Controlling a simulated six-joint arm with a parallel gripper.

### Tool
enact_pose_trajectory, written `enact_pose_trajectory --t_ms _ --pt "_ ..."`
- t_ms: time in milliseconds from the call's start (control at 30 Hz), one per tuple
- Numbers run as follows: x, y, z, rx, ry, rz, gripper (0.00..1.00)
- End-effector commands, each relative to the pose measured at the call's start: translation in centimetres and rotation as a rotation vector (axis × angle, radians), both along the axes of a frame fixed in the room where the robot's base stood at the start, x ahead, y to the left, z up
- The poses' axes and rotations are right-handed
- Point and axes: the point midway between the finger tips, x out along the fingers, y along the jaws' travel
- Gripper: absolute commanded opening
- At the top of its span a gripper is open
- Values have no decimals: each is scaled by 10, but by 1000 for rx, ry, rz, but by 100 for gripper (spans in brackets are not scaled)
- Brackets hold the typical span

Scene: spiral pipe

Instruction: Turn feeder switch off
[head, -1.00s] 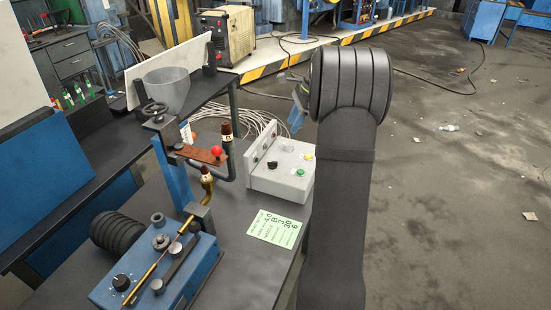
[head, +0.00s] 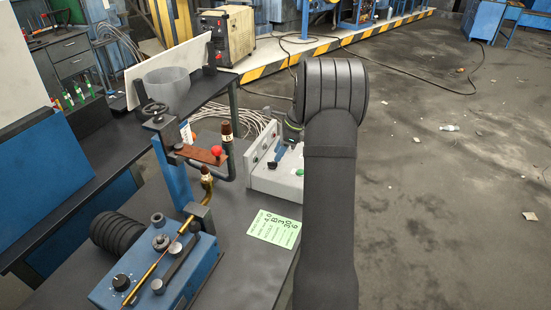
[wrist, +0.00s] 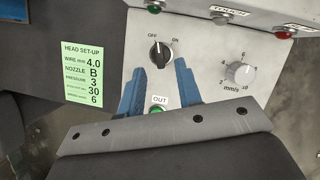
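A black rotary switch (wrist: 159,51) with OFF at its upper left and ON at its upper right sits on a grey control panel (wrist: 205,65) in the wrist view. Its pale mark is near the top; I cannot tell its exact setting. My gripper (wrist: 161,67) has two blue fingers spread apart, with nothing between them. The fingertips are just below the switch in the picture, one towards each side; I see no contact. In the head view the grey control box (head: 266,183) stands on the bench, partly hidden by my arm, with my gripper (head: 280,155) over it.
A speed dial (wrist: 239,73) is right of the switch, and a green OUT button (wrist: 158,111) lies below. A raised housing with lamps (wrist: 228,16) borders the panel's top. A green set-up card (head: 274,229) and a blue machine (head: 150,270) are on the bench.

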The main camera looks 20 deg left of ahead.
Motion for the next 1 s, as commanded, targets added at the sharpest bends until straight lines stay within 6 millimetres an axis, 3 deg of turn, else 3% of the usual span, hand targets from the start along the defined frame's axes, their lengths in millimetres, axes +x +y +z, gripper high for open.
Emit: enact_pose_trajectory --t_ms 233,600,767,1000 --pt "-5 11 -29 -1 -1 1 32" --pt "-5 13 -33 0 -2 1 32" --pt "-5 12 -33 0 -2 1 0" --pt "-4 13 -33 0 -1 29 0"
